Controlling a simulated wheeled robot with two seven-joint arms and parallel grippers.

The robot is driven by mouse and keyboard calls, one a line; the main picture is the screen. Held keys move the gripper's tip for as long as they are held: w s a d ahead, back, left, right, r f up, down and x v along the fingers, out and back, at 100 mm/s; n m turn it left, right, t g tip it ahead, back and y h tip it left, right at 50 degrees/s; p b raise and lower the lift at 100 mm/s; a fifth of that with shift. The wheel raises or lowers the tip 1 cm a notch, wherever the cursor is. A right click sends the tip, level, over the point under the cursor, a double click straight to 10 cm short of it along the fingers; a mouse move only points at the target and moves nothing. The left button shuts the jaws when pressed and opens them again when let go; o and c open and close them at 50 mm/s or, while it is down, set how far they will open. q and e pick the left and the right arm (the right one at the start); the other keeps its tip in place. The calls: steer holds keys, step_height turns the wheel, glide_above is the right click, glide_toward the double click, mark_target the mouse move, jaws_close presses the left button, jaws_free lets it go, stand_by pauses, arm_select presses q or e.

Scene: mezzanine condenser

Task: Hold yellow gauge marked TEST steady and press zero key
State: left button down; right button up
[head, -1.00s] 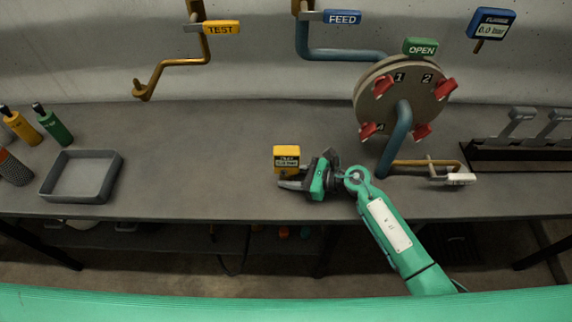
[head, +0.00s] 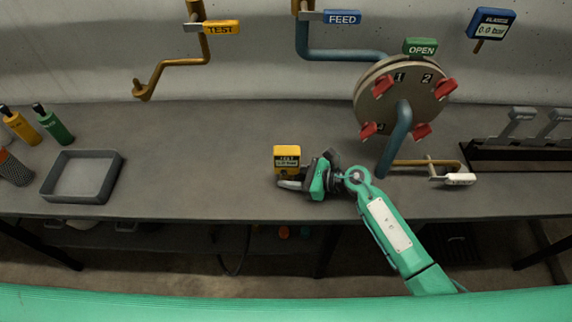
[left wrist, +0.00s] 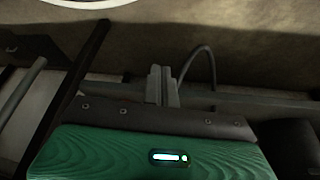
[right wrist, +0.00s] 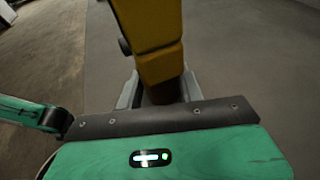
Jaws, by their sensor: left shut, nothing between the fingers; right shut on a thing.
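The yellow gauge (head: 287,158), with a dark display on its front and small lettering too small to read surely, is upright just above the bench near its front edge. My right gripper (head: 288,184) is shut on the gauge's stem below the yellow housing. In the right wrist view the yellow housing (right wrist: 148,35) rises above the fingers, with a dark knob on its left side; the dark stem (right wrist: 163,92) sits between the fingers. The zero key cannot be made out. My left gripper (left wrist: 162,85) shows only in the left wrist view, shut and empty, away from the gauge.
A yellow TEST tag (head: 221,28) and blue FEED tag (head: 342,17) hang on wall pipes. A round plate (head: 385,105) with red valves stands right, beside a blue gauge (head: 492,23). A grey tray (head: 57,196) and bottles are left. The bench (head: 190,160) between is clear.

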arm_select(q)
steer(key=w+d+r+t+h, duration=0.1)
steer(key=w+d+r, duration=0.35)
steer(key=r, duration=0.35)
steer(key=w+d+r+t+h, duration=0.1)
steer(key=w+d+r+t, duration=0.1)
steer(key=w+d+r, duration=0.45)
steer(key=w+d+r+t+h, duration=0.1)
steer(key=d+r, duration=0.2)
steer(key=r, duration=0.6)
step_height(320, 180, up, 21)
steer(key=w+t+h, duration=0.1)
steer(key=t+h, duration=0.1)
steer(key=h, duration=0.3)
glide_toward(294, 174)
steer(key=shift+w+d+f+m, duration=0.2)
steer(key=shift+w+d+f, duration=0.15)
steer(key=shift+w+d, duration=0.25)
steer(key=shift+w+d+f+m, duration=0.2)
steer(key=shift+w+d+f, duration=0.2)
steer(key=shift+d, duration=0.3)
steer(key=shift+w, duration=0.2)
steer(key=shift+w, duration=0.3)
